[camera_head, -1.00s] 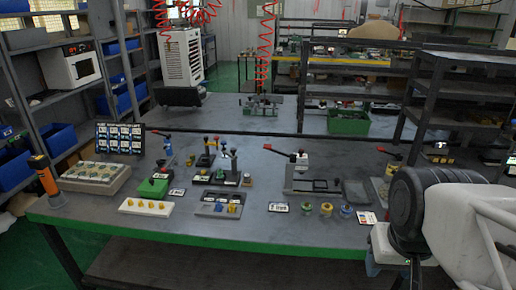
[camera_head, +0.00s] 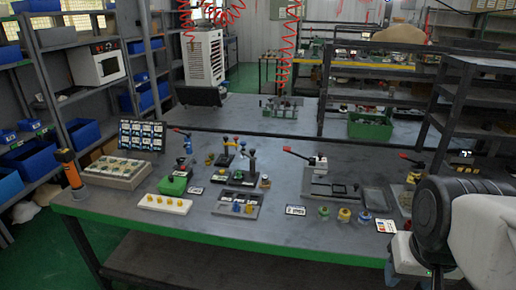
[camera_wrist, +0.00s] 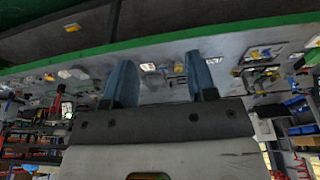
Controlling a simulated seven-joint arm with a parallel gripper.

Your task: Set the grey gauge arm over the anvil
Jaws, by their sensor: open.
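My gripper (camera_wrist: 160,62) shows in the wrist view with two blue fingers spread wide apart and nothing between them. It points toward the workbench's green front edge, clear of the objects. In the head view a fixture with a red-tipped lever and grey base (camera_head: 330,188) stands right of the bench middle. Another red-levered fixture (camera_head: 186,150) stands at the left over a green block, and a third (camera_head: 413,170) is partly behind my arm at the right. Which part is the grey gauge arm and which the anvil is too small to tell.
A white strip with yellow pieces (camera_head: 163,204) and a grey tray (camera_head: 237,205) lie near the front edge. Several small round parts (camera_head: 344,214) sit right of a label card (camera_head: 295,210).

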